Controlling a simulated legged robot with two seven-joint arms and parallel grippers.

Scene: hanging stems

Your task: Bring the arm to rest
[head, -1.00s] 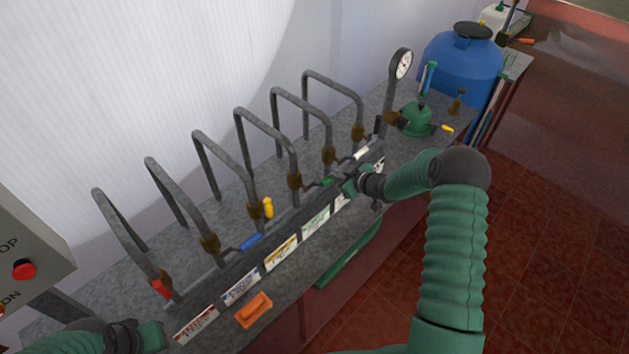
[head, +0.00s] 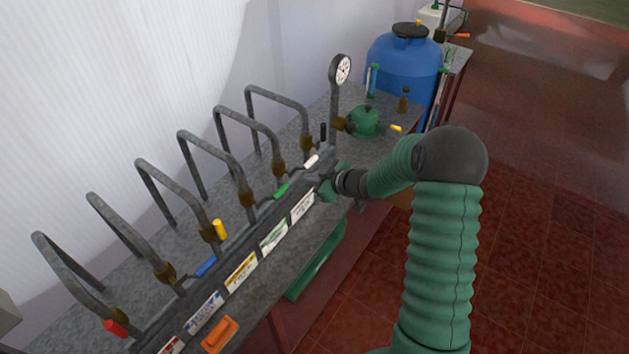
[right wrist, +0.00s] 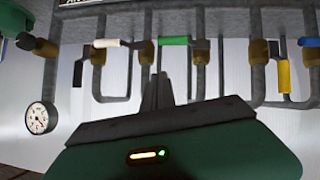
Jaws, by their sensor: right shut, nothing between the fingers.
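My right arm reaches in from the lower right in the head view. Its gripper (head: 322,180) is over the front of the bench, near the white valve handle (head: 311,161) and green handle (head: 282,190). In the right wrist view the closed fingers (right wrist: 157,90) point up at the pipes, with nothing between them. The white handle (right wrist: 118,43) and green handle (right wrist: 173,40) show beyond the fingertips; I cannot tell whether they touch anything. My left gripper is outside both current views.
Several bent grey pipes rise along the bench (head: 262,290), with red (head: 116,328), blue (head: 206,265) and yellow (head: 219,230) handles. A gauge (head: 341,69), green vessel (head: 366,121) and blue tank (head: 404,68) stand farther back. The red tiled floor (head: 540,200) at right is clear.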

